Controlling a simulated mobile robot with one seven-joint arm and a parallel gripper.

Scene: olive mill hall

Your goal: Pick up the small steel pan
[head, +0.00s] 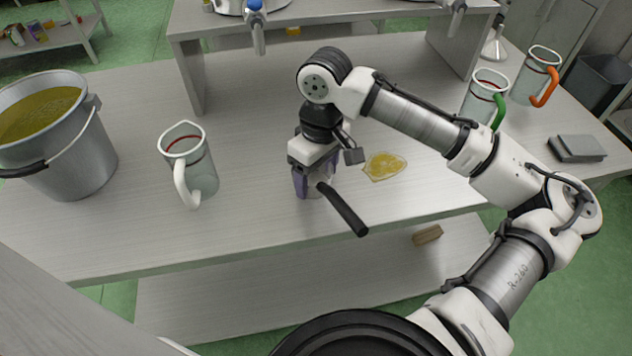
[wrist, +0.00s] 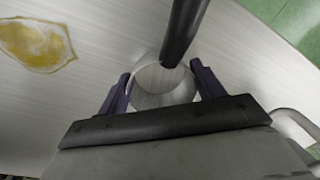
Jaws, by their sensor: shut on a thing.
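The small steel pan (wrist: 160,86) is a round metal vessel with a long black handle. In the wrist view it sits between the two purple fingers of my gripper (wrist: 162,90), which are shut on its sides. Its black handle (wrist: 183,30) runs up toward the top edge of that view. In the head view my gripper (head: 313,184) points down over the table's front part, and the handle (head: 343,210) sticks out toward the front edge. Most of the pan's body is hidden there by the gripper. I cannot tell whether the pan touches the table.
A yellow oily puddle (head: 385,166) lies right of my gripper. A clear jug (head: 190,163) and a bucket of oil (head: 62,140) stand left. A green-handled jug (head: 485,97), an orange-handled jug (head: 536,76) and grey slabs (head: 577,148) are at right. A raised shelf (head: 330,20) stands behind.

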